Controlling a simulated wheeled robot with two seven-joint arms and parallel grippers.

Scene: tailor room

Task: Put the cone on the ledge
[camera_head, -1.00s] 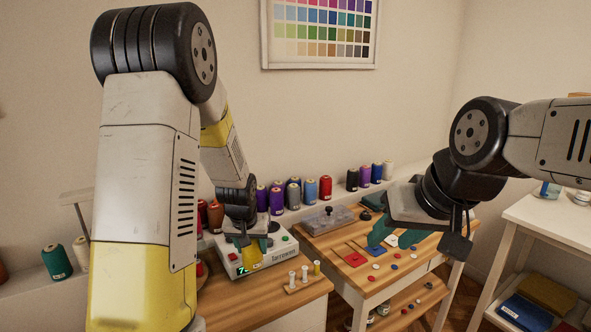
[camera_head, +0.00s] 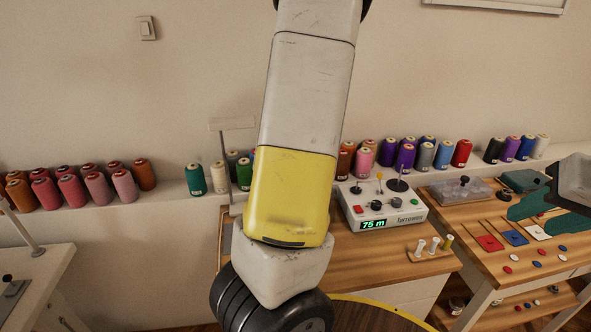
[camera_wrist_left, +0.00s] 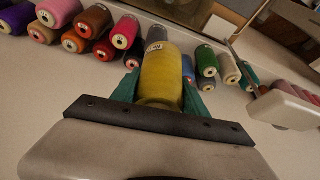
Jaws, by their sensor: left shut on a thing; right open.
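The yellow thread cone (camera_wrist_left: 161,78) is between the green fingers of my left gripper (camera_wrist_left: 160,92) in the left wrist view, and the gripper is shut on it. In the head view my left arm hangs down the middle, and its gripper and the cone are out of sight. The pale ledge (camera_head: 165,203) runs along the wall and bears rows of cones. My right gripper (camera_head: 530,207) is open and empty at the right edge, above the right-hand table.
Red and pink cones (camera_head: 72,190) crowd the ledge's left part. Bare ledge lies between them and a green cone (camera_head: 195,179). A thread stand (camera_head: 229,126) rises near it. The winding machine (camera_head: 383,212) and small spools (camera_head: 433,245) sit on the wooden desk.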

